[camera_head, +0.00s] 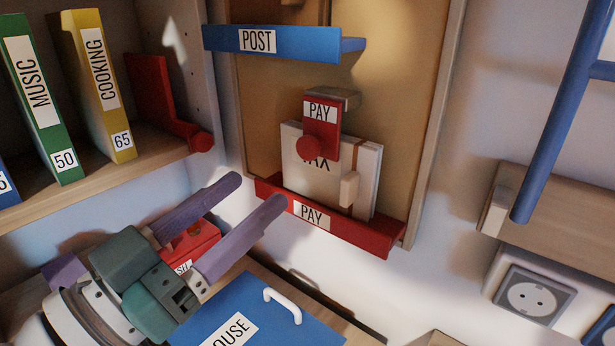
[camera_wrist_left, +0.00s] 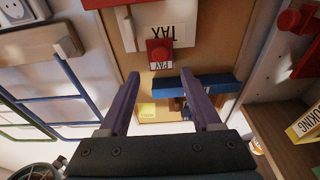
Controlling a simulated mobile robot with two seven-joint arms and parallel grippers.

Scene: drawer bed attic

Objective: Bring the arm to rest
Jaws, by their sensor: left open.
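My left gripper (camera_head: 262,200) reaches in from the lower left in the head view, with its two purple fingers apart and nothing between them. It also shows in the left wrist view (camera_wrist_left: 162,82), open and empty. It is in front of the wall board, left of the red PAY tray (camera_head: 362,233). My right gripper is in neither view.
A blue POST tray (camera_head: 275,41) is above. Binders (camera_head: 97,85) and a red bookend (camera_head: 160,105) stand on the left shelf. A red box (camera_head: 197,240) and a blue panel with a white handle (camera_head: 262,318) lie below. A socket (camera_head: 533,294) and blue rail (camera_head: 560,110) are right.

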